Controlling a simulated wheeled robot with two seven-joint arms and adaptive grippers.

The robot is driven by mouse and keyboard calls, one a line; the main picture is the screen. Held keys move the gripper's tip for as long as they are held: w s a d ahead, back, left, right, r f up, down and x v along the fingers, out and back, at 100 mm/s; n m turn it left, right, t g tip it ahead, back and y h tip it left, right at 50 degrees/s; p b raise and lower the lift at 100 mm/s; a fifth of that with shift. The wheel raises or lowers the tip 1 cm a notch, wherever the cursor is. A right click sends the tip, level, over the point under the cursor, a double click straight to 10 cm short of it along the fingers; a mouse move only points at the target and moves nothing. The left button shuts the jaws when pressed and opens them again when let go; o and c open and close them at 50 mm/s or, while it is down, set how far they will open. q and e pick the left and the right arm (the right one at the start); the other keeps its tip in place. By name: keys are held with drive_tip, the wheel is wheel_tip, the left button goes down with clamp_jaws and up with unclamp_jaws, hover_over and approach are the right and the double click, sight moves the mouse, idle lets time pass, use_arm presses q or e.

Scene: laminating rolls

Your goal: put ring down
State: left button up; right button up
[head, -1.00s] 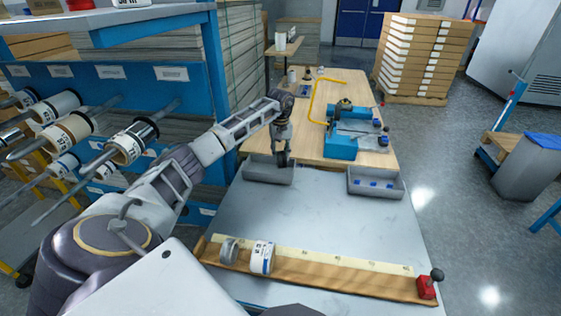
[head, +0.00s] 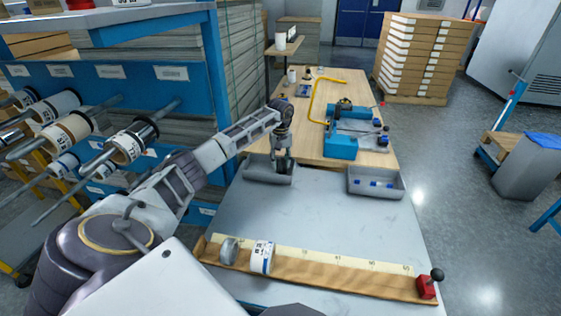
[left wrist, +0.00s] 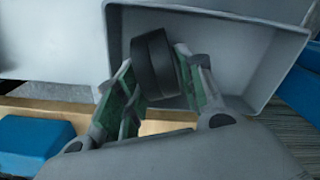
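The dark ring (left wrist: 153,64) sits between the two fingers of my left gripper (left wrist: 154,82) in the left wrist view. The fingers appear to press on both its sides. The ring is over or inside the left grey tray (left wrist: 245,50); I cannot tell whether it touches the floor of it. In the head view my left gripper (head: 283,161) points down into this tray (head: 261,177), at the back left of the grey table, and the ring is mostly hidden there. My right gripper is not in view.
A second grey tray (head: 377,184) holding small blue pieces stands to the right. A wooden ruler board (head: 330,277) with a grey ring (head: 229,251), a white roll (head: 262,257) and a red stop (head: 427,287) lies in front. The table middle is clear. Racked rolls (head: 128,146) stand left.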

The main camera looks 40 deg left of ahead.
sight(281, 159)
use_arm(q)
drive_tip(key=shift+o, duration=0.8)
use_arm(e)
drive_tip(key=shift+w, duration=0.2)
use_arm(q)
drive_tip(key=shift+r, duration=0.1)
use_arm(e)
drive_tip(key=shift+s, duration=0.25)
use_arm(q)
drive_tip(key=shift+r, duration=0.5)
wheel_tip(281, 159, up, 9)
drive_tip(key=shift+r, duration=1.05)
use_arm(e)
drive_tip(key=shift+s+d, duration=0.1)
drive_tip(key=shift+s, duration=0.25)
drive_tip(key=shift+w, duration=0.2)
